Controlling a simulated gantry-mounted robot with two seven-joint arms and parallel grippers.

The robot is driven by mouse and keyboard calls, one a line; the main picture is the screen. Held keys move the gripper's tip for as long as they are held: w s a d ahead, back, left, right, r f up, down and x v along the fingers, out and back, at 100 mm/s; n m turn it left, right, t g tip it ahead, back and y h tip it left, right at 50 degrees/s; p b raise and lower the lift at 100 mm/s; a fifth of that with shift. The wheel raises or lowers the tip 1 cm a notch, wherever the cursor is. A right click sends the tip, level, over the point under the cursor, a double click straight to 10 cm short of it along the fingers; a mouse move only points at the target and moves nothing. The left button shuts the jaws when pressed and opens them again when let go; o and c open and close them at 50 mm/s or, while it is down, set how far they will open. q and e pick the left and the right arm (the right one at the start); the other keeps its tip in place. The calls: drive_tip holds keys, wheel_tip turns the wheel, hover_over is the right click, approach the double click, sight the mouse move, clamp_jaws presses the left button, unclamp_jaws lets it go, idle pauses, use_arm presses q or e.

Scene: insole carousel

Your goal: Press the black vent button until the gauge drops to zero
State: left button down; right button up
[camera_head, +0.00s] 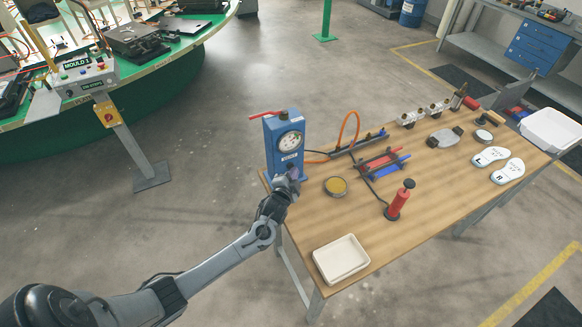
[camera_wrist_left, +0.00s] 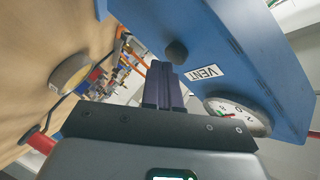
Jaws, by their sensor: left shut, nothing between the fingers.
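The blue gauge box (camera_head: 285,148) stands at the left end of the wooden table, with a white round gauge (camera_head: 290,141) on its face. The gauge (camera_wrist_left: 236,116) also shows in the left wrist view, partly cut off by my gripper; I cannot read its value. The black vent button (camera_wrist_left: 176,52) sticks out of the blue face beside the VENT label (camera_wrist_left: 206,73). My left gripper (camera_head: 293,173) is shut and empty, low in front of the box. In the wrist view its fingertips (camera_wrist_left: 166,66) are right by the button; I cannot tell if they touch. My right gripper is out of view.
A yellow-filled round tin (camera_head: 336,187), a red hand pump (camera_head: 399,200) and a white tray (camera_head: 341,259) stand on the wooden table (camera_head: 420,215) to the right of my left gripper. An orange hose (camera_head: 347,128) arches behind. A red lever (camera_head: 265,114) sticks out of the box's top.

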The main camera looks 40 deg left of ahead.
use_arm(q)
drive_tip(key=shift+w+a, duration=0.1)
drive_tip(key=shift+a, duration=0.1)
idle(0.3)
drive_tip(key=shift+w+a, duration=0.1)
drive_tip(key=shift+a, duration=0.2)
idle(0.4)
idle(0.8)
idle(0.8)
drive_tip(key=shift+d, duration=0.2)
drive_tip(key=shift+s+d+p, duration=0.35)
drive_tip(key=shift+d+p, duration=0.25)
drive_tip(key=shift+d, duration=0.1)
drive_tip(key=shift+d, duration=0.15)
